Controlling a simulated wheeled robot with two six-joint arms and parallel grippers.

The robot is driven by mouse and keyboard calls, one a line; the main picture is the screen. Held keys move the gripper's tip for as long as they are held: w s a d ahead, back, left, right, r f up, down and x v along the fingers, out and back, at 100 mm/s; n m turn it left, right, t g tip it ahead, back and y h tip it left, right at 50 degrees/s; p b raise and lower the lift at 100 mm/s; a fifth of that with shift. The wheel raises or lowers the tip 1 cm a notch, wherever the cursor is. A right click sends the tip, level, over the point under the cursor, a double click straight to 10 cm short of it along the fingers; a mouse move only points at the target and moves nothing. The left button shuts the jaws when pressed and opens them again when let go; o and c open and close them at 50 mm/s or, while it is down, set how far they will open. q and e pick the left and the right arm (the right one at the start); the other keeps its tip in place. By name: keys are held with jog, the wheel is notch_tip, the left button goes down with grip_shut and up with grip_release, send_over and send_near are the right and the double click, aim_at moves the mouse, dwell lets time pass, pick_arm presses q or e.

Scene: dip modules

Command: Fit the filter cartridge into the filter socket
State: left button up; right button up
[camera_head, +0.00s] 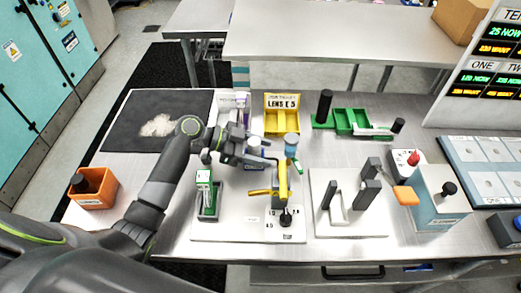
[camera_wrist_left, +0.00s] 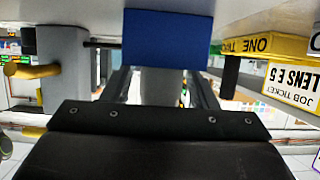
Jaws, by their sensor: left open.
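My left gripper (camera_head: 258,158) reaches in from the left over the white base plate, jaws open. I cannot make out which part is the filter socket. My right gripper is not in view.
A yellow bin (camera_head: 282,118) labelled LENS E 5 stands behind. A yellow-handled clamp (camera_head: 282,180) and a green-white module in a grey holder (camera_head: 208,208) are on the plate. A grey fixture (camera_head: 350,215) stands right. An orange box (camera_head: 92,190) is at the left.

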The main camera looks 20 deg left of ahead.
pick_arm(q)
jog(key=shift+r, duration=0.15)
jog(key=shift+a, duration=0.35)
jog(key=v, duration=1.1)
jog(key=shift+r, duration=0.15)
jog(key=shift+s+r+p, duration=0.1)
jog(key=shift+p, duration=0.2)
